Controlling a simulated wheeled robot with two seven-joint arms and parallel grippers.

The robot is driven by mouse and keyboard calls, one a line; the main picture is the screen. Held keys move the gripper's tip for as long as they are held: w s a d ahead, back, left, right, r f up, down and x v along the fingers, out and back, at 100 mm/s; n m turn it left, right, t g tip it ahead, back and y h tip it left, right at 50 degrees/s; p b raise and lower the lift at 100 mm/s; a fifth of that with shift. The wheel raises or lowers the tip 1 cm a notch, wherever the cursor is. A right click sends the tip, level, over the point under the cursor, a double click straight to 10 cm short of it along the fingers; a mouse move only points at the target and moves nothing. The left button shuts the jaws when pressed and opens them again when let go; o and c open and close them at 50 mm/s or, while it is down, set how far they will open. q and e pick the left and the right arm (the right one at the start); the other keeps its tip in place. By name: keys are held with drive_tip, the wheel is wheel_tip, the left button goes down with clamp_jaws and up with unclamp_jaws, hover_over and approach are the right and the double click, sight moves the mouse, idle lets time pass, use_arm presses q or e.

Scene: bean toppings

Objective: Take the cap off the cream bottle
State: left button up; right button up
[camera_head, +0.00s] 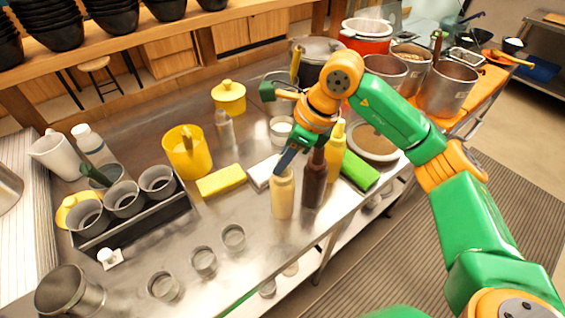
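The cream bottle (283,198) is a pale cream squeeze bottle standing upright near the table's front edge. My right gripper (288,158) points down at its top, with a dark finger right at the cap. The cap is mostly hidden behind the finger. Whether the fingers are closed on the cap cannot be made out. My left gripper is not in view.
A dark brown bottle (314,180) stands close to the right of the cream bottle, with a yellow bottle (335,146) behind it. A yellow sponge (221,181) and green sponge (359,171) lie nearby. Small metal cups (233,237) stand at front left.

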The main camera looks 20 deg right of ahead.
drive_tip(key=shift+w, duration=0.2)
drive_tip(key=shift+r, duration=0.45)
drive_tip(key=s+d+r+b, duration=0.1)
drive_tip(key=s+r+b, duration=0.2)
drive_tip(key=s+r, duration=0.9)
drive_tip(key=shift+s+d+b, duration=0.3)
drive_tip(key=shift+s+b, duration=0.05)
drive_tip(key=shift+s, duration=0.7)
